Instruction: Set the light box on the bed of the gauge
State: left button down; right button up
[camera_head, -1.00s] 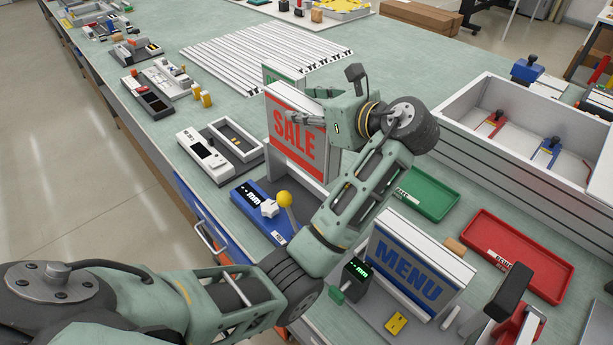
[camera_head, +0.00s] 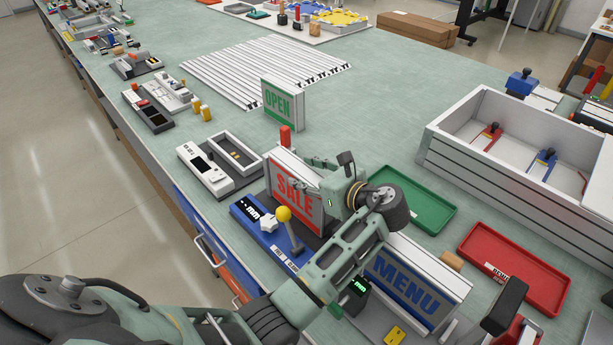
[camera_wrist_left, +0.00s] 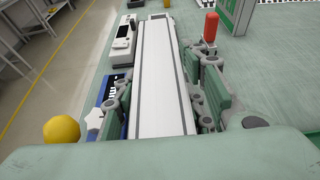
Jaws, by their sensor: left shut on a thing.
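The SALE light box (camera_head: 294,197), white with a red sign, is held upright in my left gripper (camera_head: 316,174). In the left wrist view, the white top of the light box (camera_wrist_left: 160,75) runs between the two fingers, which are shut on it. The blue gauge (camera_head: 262,230), with an mm display and a yellow-knobbed lever (camera_head: 284,214), is just in front of the light box. The light box is over or at the bed behind the blue panel; the box hides most of the bed, and I cannot tell whether they touch.
An OPEN light box (camera_head: 282,104) and a red upright piece (camera_head: 285,136) stand behind. A MENU light box (camera_head: 408,287) stands at right beside a small black display (camera_head: 357,289). Green (camera_head: 420,205) and red (camera_head: 512,270) trays lie to the right.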

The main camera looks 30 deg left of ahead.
pick_arm(q)
jog(key=c, duration=1.1)
grip_release()
jog(key=shift+f, duration=0.1)
